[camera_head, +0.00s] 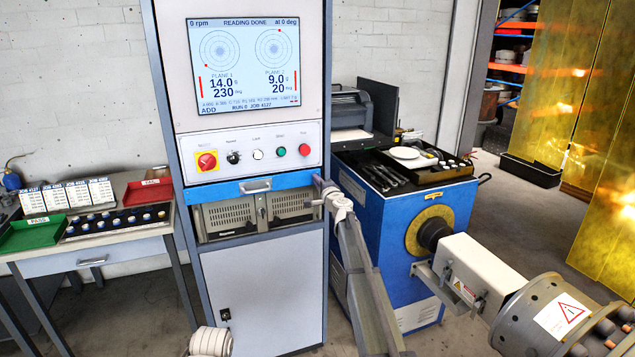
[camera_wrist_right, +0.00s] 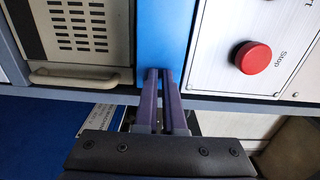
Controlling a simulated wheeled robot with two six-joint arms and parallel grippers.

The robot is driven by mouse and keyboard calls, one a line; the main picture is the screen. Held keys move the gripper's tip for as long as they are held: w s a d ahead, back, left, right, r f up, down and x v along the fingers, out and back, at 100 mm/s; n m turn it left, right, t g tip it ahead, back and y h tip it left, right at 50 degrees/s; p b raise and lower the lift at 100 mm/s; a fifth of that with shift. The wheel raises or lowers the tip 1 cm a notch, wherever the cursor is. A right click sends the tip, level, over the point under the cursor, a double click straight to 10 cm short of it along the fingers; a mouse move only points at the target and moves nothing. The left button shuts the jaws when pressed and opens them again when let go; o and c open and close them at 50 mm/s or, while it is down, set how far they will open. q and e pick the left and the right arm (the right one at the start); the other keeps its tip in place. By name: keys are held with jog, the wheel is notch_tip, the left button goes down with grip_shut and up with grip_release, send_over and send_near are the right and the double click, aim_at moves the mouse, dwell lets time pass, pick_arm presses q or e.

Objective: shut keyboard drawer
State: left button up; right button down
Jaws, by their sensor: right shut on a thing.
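The keyboard drawer is a slim blue front (camera_head: 232,190) with a grey handle (camera_head: 256,186), below the control panel of the grey cabinet. It looks flush or nearly flush with the cabinet; I cannot tell if a small gap is left. My right gripper (camera_head: 319,188) is at the right end of this front, away from the handle. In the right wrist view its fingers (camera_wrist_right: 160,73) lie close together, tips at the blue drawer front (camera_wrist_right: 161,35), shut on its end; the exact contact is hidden. My left gripper is not in view.
The control panel (camera_head: 249,150) with buttons is just above the drawer, and a vented grey unit (camera_head: 257,212) is below. A blue machine (camera_head: 385,235) stands right of the cabinet. A side table (camera_head: 85,250) with trays stands at the left.

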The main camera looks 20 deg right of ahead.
jog(key=shift+w, duration=0.2)
jog(key=s, duration=1.4)
jog(key=shift+s+d, duration=0.2)
jog(key=shift+d, duration=0.05)
